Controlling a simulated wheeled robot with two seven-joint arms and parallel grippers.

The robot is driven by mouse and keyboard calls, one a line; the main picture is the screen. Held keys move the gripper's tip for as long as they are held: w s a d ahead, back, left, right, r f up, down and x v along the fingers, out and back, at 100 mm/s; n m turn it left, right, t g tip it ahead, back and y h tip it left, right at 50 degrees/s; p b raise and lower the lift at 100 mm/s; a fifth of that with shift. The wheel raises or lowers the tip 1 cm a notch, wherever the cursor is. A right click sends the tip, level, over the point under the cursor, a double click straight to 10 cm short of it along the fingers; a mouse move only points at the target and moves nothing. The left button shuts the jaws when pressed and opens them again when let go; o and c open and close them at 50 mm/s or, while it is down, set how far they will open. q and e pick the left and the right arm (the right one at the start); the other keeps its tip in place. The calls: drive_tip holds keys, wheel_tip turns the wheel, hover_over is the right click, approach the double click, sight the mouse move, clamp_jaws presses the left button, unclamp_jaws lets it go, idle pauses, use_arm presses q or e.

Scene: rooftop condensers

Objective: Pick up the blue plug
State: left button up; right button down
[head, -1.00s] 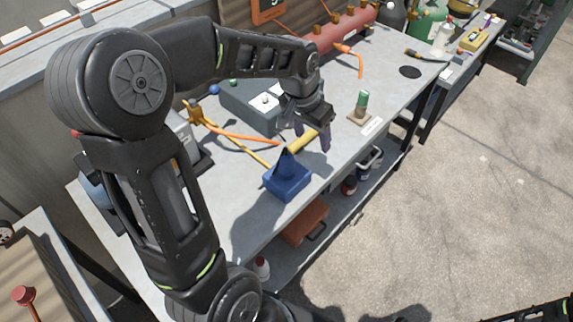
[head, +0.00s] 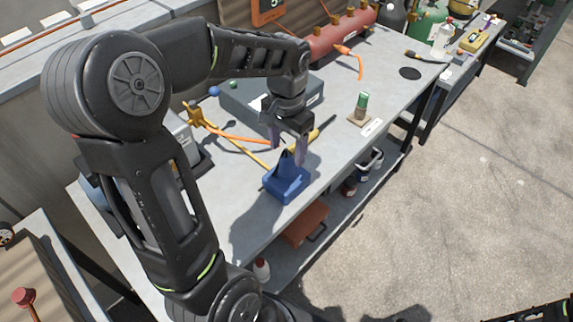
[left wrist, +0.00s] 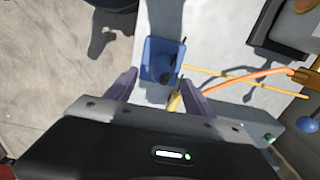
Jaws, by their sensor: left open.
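A blue box-like piece (head: 287,184) with a pointed dark blue part stands on the grey workbench (head: 342,148) near its front edge. In the left wrist view it is an open blue rectangle (left wrist: 152,52) with a dark shape inside. A separate blue ball (head: 214,90) shows farther back; it is also in the left wrist view (left wrist: 307,124). I cannot tell for certain which blue thing is the plug. My left gripper (head: 288,152) is open and empty, its purple fingers just above and behind the blue box.
A yellow-handled tool (head: 318,132) lies right beside the left fingers. Behind are a grey box (head: 240,100), an orange hose (head: 240,136) and a red manifold (head: 340,38). A green-topped piece on a wooden base (head: 358,118) stands to the right.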

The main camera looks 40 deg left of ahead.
sight(287, 159)
use_arm(q)
drive_tip(key=shift+w+a+f+p, duration=0.15)
drive_tip(key=shift+f+p, duration=0.45)
drive_tip(key=shift+f, duration=2)
drive_tip(key=shift+c, duration=0.2)
clamp_jaws()
